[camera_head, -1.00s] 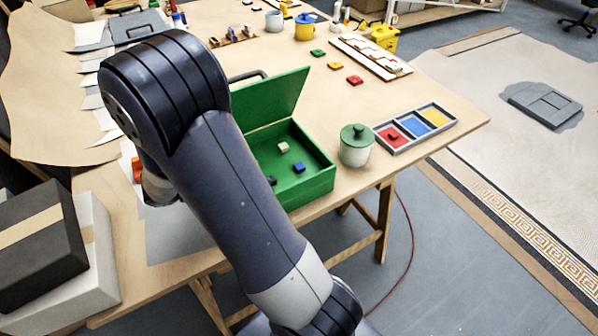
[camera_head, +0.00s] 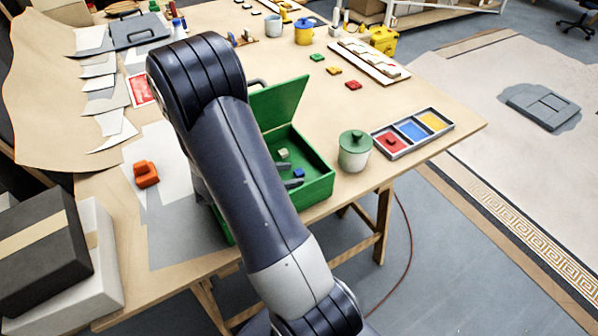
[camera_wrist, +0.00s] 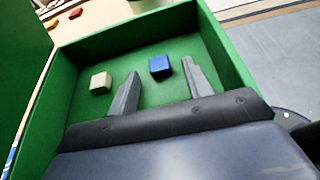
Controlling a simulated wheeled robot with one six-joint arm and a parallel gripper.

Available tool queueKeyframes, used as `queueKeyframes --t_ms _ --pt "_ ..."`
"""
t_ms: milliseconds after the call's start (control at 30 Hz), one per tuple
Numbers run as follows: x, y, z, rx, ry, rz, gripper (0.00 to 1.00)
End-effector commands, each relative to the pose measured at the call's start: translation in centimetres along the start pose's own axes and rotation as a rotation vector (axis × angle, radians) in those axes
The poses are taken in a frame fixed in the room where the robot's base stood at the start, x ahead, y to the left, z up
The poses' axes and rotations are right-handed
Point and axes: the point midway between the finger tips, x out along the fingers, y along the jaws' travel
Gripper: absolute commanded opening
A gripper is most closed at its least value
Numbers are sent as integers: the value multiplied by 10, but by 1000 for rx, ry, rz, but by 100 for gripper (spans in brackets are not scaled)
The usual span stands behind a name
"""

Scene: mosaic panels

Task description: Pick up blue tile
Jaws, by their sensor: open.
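The blue tile (camera_head: 299,173) is a small cube inside the open green box (camera_head: 321,188). In the wrist view the blue tile (camera_wrist: 160,67) lies on the green floor, beyond my gripper (camera_wrist: 158,82) and nearer its right finger. The fingers are apart and empty, inside or just over the box. A cream cube (camera_wrist: 101,83) lies to the left, near the left finger; it also shows in the head view (camera_head: 284,154). My arm hides the left part of the box in the head view.
A lidded jar (camera_head: 354,155) stands right of the box, and a tray with red, blue and yellow compartments (camera_head: 401,151) lies beyond it. The box's raised lid (camera_head: 279,103) stands at the back. An orange object (camera_head: 146,174) lies on the table at left.

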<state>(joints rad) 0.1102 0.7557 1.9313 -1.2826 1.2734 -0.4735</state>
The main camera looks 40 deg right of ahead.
Motion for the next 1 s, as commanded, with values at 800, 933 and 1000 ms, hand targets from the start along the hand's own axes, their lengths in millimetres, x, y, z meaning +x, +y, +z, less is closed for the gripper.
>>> queueKeyframes --t_ms 800,933,1000 --pt "0 0 0 1 0 0 0" --pt "-1 0 1 1 0 0 0" --pt "-2 0 3 2 0 0 0"
